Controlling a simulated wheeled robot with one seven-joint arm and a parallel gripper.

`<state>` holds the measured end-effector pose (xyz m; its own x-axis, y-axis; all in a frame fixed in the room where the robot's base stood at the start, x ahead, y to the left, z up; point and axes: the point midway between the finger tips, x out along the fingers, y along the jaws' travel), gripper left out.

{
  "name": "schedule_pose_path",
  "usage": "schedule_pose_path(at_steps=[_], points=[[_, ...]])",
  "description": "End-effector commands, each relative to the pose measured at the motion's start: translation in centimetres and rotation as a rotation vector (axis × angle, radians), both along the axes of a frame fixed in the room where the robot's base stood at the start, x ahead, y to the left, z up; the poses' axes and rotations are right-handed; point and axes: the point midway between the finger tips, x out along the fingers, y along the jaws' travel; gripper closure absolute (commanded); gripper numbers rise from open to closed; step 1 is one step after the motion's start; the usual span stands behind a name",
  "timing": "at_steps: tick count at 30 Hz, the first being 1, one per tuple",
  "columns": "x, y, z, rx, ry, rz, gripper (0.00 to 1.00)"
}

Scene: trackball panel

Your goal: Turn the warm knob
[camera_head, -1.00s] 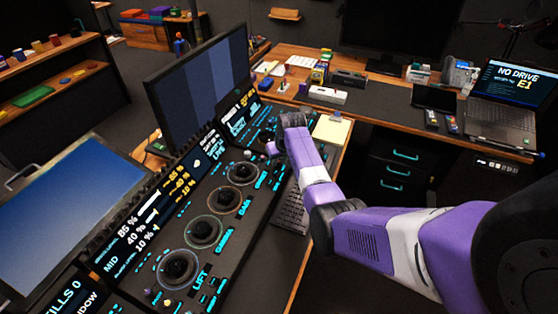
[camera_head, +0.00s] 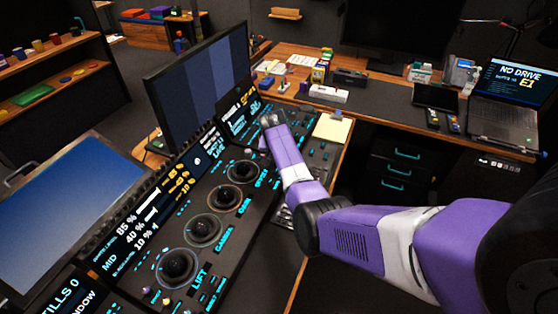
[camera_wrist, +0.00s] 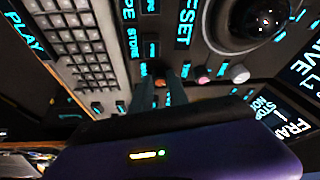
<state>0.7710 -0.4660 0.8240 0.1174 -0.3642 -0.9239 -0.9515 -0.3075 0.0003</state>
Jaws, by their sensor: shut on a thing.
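My gripper (camera_wrist: 159,90) shows in the wrist view, its two dark fingers pointing down at the control panel (camera_wrist: 110,90). The fingers are shut on a small orange knob (camera_wrist: 160,82), only part of which shows between the tips. I cannot read a full label beside it. To its right stand a pink knob (camera_wrist: 203,75) and a whitish knob (camera_wrist: 238,73), apart from the fingers. In the head view my purple arm reaches to the panel's far end and hides the fingertips and the knob.
Several trackballs in rings, such as the nearest one (camera_head: 178,267), line the panel. A big trackball (camera_wrist: 258,18) is close to the gripper in the wrist view, with a keypad (camera_wrist: 75,40) at left. A monitor (camera_head: 200,80) rises behind the panel.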

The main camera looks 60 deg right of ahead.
Motion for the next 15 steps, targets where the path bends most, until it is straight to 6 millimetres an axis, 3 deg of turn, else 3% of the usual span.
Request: schedule_pose_path(at_steps=[15], points=[[0.14, -0.05, 0.09, -0.001, -0.002, -0.148, 1.0]])
